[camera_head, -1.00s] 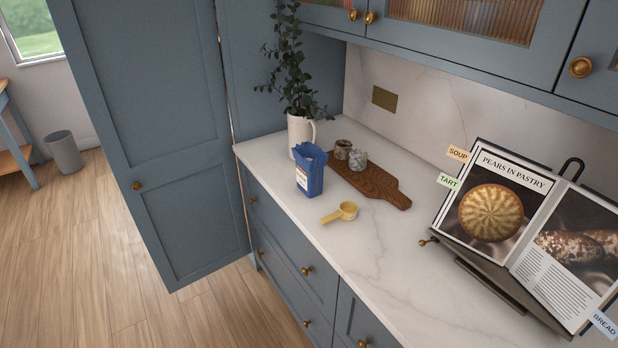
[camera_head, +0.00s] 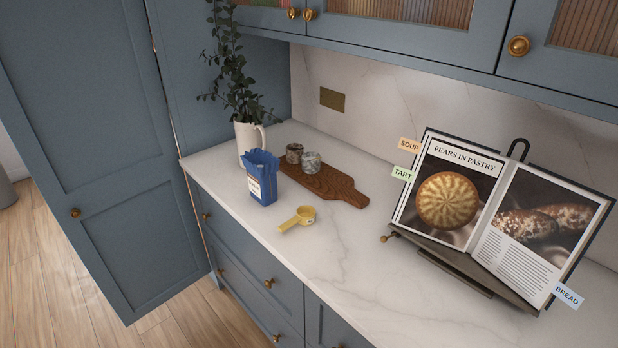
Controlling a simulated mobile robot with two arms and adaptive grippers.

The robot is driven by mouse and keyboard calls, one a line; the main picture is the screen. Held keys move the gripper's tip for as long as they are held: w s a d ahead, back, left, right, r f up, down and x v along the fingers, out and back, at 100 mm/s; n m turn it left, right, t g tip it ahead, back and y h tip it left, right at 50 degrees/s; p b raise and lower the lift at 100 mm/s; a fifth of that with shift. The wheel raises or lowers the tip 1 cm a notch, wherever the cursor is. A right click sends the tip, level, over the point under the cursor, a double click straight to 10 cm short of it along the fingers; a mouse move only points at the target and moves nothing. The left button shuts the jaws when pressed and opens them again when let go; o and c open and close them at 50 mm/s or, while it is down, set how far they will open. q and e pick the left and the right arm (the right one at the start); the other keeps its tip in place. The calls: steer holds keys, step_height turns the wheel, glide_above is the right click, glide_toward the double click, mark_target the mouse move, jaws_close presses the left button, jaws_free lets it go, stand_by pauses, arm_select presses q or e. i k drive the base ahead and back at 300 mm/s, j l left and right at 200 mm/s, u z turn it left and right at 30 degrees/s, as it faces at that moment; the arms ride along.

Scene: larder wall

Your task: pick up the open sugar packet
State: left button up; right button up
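The open sugar packet (camera_head: 262,179) is blue with a pale label and a ragged open top. It stands upright on the white marble counter (camera_head: 350,262), near the counter's left end and its front edge. A yellow scoop (camera_head: 298,219) lies on the counter just in front and to the right of the packet. Neither of my grippers shows in the head view.
Behind the packet stand a white jug (camera_head: 247,142) with leafy stems, and a wooden board (camera_head: 328,184) with two small speckled pots (camera_head: 311,162). An open cookbook (camera_head: 490,215) on a stand fills the right. Wall cupboards (camera_head: 420,45) hang above. The counter's middle is clear.

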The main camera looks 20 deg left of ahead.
mark_target(261, 167)
steer(key=i+j+z, duration=0.15)
steer(key=j+z, duration=0.3)
steer(key=j, duration=0.25)
steer(key=j+z, duration=0.45)
steer(key=j, duration=0.25)
